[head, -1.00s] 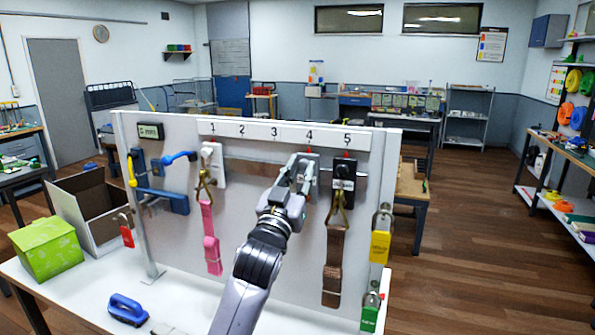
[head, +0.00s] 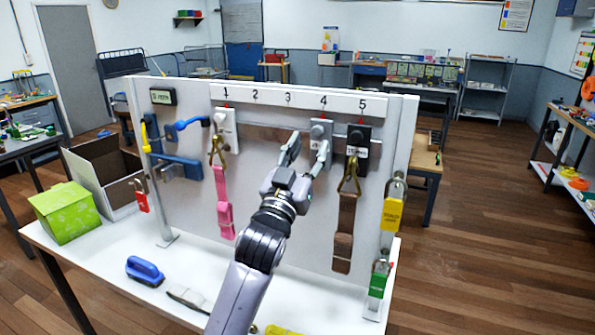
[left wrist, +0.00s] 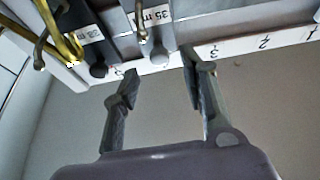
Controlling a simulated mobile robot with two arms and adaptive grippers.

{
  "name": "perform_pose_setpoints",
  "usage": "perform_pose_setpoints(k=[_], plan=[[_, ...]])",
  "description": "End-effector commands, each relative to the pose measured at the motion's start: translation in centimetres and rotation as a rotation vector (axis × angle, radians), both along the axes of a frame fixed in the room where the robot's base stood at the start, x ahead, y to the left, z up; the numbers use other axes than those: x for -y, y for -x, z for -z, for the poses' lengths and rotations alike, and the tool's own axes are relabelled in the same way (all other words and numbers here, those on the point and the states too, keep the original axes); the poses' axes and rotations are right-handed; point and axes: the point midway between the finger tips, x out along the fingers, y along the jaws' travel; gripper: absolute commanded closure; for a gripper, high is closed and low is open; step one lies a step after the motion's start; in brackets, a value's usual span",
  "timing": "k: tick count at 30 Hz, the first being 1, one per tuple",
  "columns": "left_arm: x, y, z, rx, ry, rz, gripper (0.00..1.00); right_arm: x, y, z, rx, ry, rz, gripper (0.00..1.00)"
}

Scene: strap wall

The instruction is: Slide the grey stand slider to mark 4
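The grey stand slider (head: 320,130) sits on the rail of the upright board, with its red pointer under mark 4 (head: 323,102). My left gripper (head: 308,150) is open and empty just in front of and below the slider, its right finger overlapping the slider's lower part in the head view. In the left wrist view, the open fingers (left wrist: 160,78) show a gap between them, with the grey slider (left wrist: 157,22) and its "35 m" label beyond them. Whether a finger touches it I cannot tell. My right gripper is not in view.
A black slider (head: 358,140) with a brown strap (head: 345,225) is at mark 5, close right of the grey one. A white slider (head: 226,125) with a pink strap (head: 223,195) is at mark 1. The rail between marks 1 and 4 is clear.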

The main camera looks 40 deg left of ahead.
Motion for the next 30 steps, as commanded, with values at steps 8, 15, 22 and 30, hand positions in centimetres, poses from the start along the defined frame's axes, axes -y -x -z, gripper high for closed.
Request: perform_pose_setpoints(k=[8, 15, 22, 30], plan=[[1.2, 5.0, 2.3, -0.002, 0.002, 0.001, 0.60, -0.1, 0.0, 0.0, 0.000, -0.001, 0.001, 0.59], [1.7, 7.0, 3.0, -0.001, 0.001, 0.000, 0.60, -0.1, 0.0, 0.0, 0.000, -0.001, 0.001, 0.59], [1.8, 7.2, 3.1, 0.000, 0.000, 0.000, 0.60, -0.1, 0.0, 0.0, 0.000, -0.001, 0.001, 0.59], [1.8, 7.2, 3.1, -0.001, 0.001, 0.000, 0.60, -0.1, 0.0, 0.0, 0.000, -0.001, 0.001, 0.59]])
